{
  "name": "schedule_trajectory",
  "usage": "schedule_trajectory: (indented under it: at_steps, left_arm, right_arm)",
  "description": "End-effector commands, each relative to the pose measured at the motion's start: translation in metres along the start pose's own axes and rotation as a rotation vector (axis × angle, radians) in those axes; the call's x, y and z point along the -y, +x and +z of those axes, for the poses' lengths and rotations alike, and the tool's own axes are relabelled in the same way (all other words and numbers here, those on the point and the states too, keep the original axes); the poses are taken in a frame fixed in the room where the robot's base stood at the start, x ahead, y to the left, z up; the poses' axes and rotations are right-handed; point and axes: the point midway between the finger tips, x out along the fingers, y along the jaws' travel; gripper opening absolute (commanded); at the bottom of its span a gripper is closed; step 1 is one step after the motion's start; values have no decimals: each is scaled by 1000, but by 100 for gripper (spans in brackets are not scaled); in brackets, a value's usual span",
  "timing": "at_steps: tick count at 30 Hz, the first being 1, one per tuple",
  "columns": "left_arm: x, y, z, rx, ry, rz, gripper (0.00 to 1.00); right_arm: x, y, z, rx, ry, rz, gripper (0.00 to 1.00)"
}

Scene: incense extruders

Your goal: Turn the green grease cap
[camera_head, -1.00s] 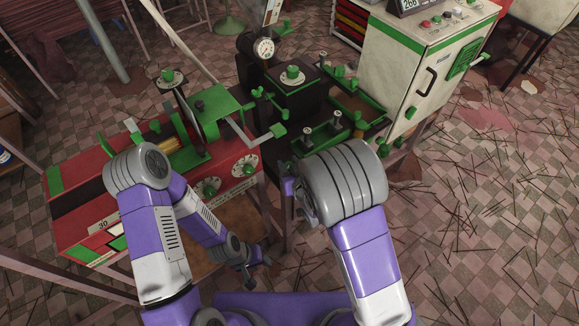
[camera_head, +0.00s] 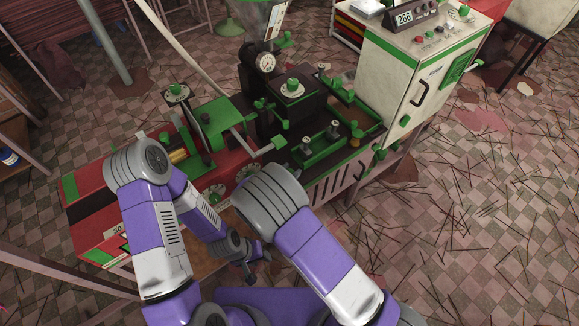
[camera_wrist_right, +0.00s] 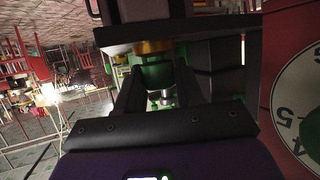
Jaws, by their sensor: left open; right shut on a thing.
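In the right wrist view a green cap (camera_wrist_right: 157,76) sits against a brass-coloured collar (camera_wrist_right: 152,47) under a dark overhanging part. My right gripper (camera_wrist_right: 158,90) has its two dark fingers on either side of the green cap and is shut on it. The cap's lower part is in shadow. In the head view this cap and my right gripper are hidden behind my right arm and wrist, at the front of the extruder (camera_head: 290,100). My left gripper (camera_head: 258,267) is open and empty, low in front of the machine's red base.
A white dial (camera_wrist_right: 302,100) on a red panel stands close to the right of my right gripper. A cream cabinet (camera_head: 412,75) stands at the back right. Thin incense sticks litter the tiled floor (camera_head: 480,230), which is otherwise open at the right.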

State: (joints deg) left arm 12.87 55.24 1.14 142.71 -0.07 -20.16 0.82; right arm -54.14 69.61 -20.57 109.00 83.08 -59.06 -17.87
Motion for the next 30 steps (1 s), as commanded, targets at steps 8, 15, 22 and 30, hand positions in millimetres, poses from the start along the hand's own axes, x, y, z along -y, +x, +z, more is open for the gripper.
schedule_trajectory:
  at_steps: [8, 15, 22, 30]
  left_arm:
    - [-5, -15, 1, 0, 0, 0, 43]
    - [-7, -18, 1, 0, 0, 0, 43]
    - [-7, -19, 1, 0, 0, 0, 43]
    - [-7, -19, 1, 0, 0, 0, 43]
  right_arm:
    - [1, 0, -1, 1, 71, 160, 6]
    - [0, 1, 0, 0, 100, 231, 6]
    - [0, 1, -1, -3, 107, 252, 6]
    - [0, 1, -1, -4, 107, 252, 6]
